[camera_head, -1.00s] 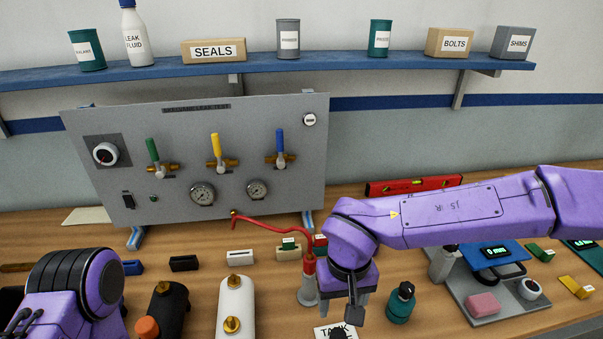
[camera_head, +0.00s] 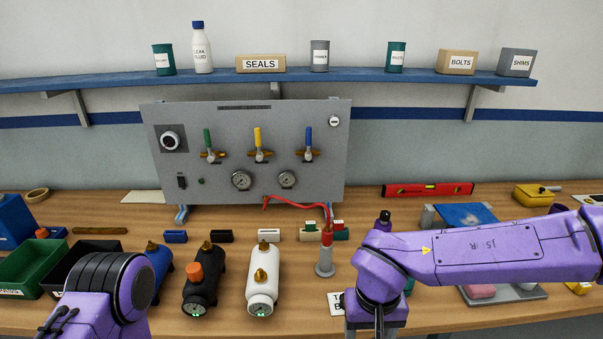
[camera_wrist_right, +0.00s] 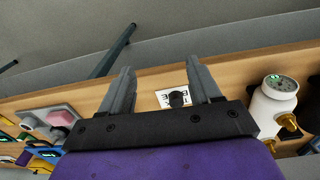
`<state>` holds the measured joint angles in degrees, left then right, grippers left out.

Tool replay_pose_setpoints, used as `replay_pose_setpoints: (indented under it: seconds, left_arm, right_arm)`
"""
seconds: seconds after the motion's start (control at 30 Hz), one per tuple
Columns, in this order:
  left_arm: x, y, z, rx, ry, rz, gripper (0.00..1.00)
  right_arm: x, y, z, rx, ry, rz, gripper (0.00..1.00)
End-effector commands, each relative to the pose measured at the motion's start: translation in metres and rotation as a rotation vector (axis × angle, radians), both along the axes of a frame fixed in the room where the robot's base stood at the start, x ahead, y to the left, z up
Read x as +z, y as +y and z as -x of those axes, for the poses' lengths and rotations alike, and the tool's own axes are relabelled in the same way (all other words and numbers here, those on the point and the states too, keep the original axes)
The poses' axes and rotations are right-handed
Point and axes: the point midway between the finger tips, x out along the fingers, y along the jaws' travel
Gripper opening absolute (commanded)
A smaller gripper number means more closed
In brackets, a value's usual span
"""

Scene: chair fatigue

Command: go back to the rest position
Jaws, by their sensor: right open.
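My right arm (camera_head: 490,255) comes in from the right over the bench, with its wrist bent down near the front edge. My right gripper (camera_wrist_right: 160,66) is open in the right wrist view, with its two grey fingers apart and nothing held between them. A white label card (camera_wrist_right: 166,99) with a small black object (camera_wrist_right: 178,98) shows beyond the gap between the fingers. In the head view the wrist covers part of this card (camera_head: 336,303). My left arm (camera_head: 100,295) shows at the lower left; its gripper is out of the picture.
A white cylinder (camera_head: 263,290), a black cylinder (camera_head: 203,290) and a blue one (camera_head: 158,265) lie between my arms. The red hose ends at a grey stand (camera_head: 324,262) left of my right wrist. A grey panel (camera_head: 225,120) stands behind. A green bin (camera_head: 38,262) is at left.

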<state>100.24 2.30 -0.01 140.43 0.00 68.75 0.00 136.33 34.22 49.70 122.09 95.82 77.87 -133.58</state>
Motion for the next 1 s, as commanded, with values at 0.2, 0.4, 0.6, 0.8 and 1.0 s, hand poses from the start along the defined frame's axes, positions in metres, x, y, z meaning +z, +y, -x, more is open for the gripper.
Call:
replay_pose_setpoints:
  seconds: [0.2, 0.4, 0.6, 0.8, 1.0]
  left_arm:
    - [-0.007, 0.000, -0.001, 0.000, -0.001, 0.000, 0.84]
    - [-0.016, 0.000, -0.001, -0.001, -0.002, 0.000, 0.84]
    - [-0.031, 0.000, -0.001, 0.000, -0.001, 0.000, 0.84]
    - [-0.057, 0.000, -0.001, 0.000, -0.001, 0.000, 0.84]
    - [-0.077, 0.000, -0.001, 0.000, -0.001, 0.000, 0.84]
  right_arm:
    - [-0.039, -0.013, -0.001, -0.069, -0.021, 0.088, 0.63]
    - [-0.093, -0.039, 0.004, -0.175, -0.067, 0.207, 0.63]
    - [-0.172, -0.082, 0.022, -0.301, -0.183, 0.352, 0.63]
    - [-0.278, -0.139, 0.075, -0.409, -0.371, 0.399, 0.63]
    - [-0.344, -0.172, 0.150, -0.502, -0.400, 0.242, 0.63]
